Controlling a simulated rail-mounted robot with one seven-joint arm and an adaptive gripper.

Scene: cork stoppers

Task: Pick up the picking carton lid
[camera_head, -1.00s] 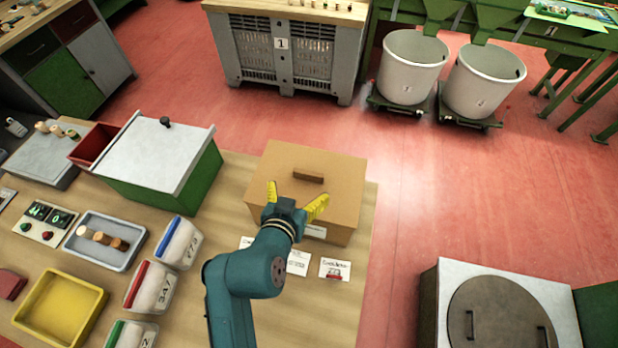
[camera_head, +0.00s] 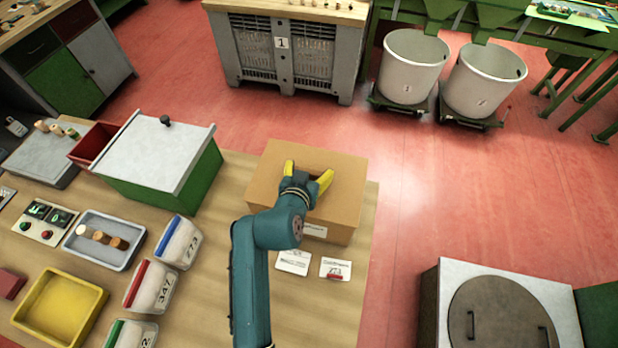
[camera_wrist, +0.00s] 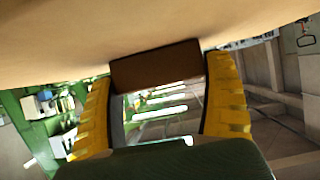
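The picking carton (camera_head: 332,229) is a brown box on the right end of the workbench. Its flat lid (camera_head: 347,180) lies on top and carries a short brown bar handle, clear in the wrist view (camera_wrist: 155,65). My gripper (camera_head: 307,172) is at the lid's middle, its two yellow fingers at opposite ends of the handle. In the wrist view, the fingers (camera_wrist: 160,75) bracket the handle closely and appear shut on it. The pale lid surface (camera_wrist: 60,40) fills the top of that view. The head view shows no clear gap between lid and carton.
A green box with a grey lid (camera_head: 155,152) stands left of the carton. Labelled cards (camera_head: 335,268) lie in front of it. Red floor (camera_head: 410,200) is clear to the right.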

